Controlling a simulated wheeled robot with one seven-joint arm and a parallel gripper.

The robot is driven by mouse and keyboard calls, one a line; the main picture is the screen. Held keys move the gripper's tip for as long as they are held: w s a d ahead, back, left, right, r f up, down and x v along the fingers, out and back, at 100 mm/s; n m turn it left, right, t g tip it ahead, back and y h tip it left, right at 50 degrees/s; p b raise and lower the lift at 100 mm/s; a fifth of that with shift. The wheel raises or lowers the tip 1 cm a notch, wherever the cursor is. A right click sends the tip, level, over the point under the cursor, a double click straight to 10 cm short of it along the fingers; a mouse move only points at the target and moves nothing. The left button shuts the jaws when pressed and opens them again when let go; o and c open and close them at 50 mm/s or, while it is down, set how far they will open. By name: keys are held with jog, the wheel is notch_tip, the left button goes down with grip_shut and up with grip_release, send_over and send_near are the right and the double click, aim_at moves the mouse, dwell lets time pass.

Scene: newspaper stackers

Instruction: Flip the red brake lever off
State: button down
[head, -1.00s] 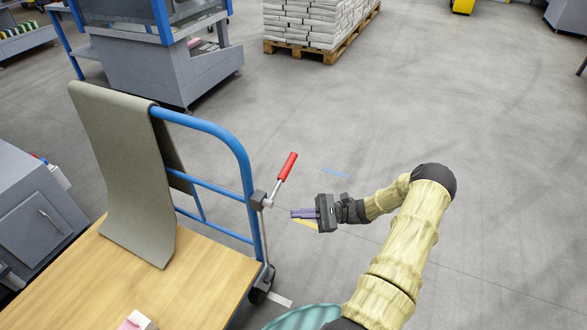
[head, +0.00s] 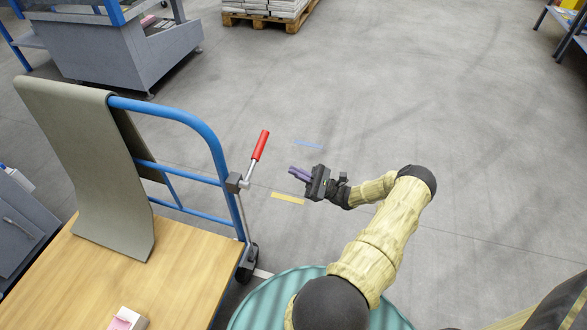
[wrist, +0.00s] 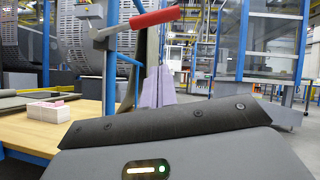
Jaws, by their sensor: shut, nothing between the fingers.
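The red brake lever (head: 261,145) has a red grip on a thin metal rod. It rises from a grey clamp block (head: 236,183) on the blue cart frame (head: 219,150) and tilts up and to the right. In the wrist view the red lever (wrist: 155,17) lies near the top, sloping up to the right. My gripper (head: 292,172) is shut and empty, its purple fingers pointing left toward the lever. In the head view it appears to the right of the lever and lower than the red grip, with a gap between. The purple fingers (wrist: 158,84) also show in the wrist view.
The cart has a wooden deck (head: 190,285) and a grey-green cloth (head: 85,170) over a blue rail. A small white and pink block (head: 127,319) lies on the deck. A grey machine (head: 120,50) and a paper pallet (head: 268,12) stand behind.

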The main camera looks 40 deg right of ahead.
aim_at(255, 157)
jog(key=w+a+r, duration=0.4)
jog(key=a+r, duration=0.2)
jog(key=r, duration=0.2)
jog(key=shift+w+a+b, duration=0.15)
jog(key=shift+b, duration=0.2)
jog(key=shift+r, duration=0.2)
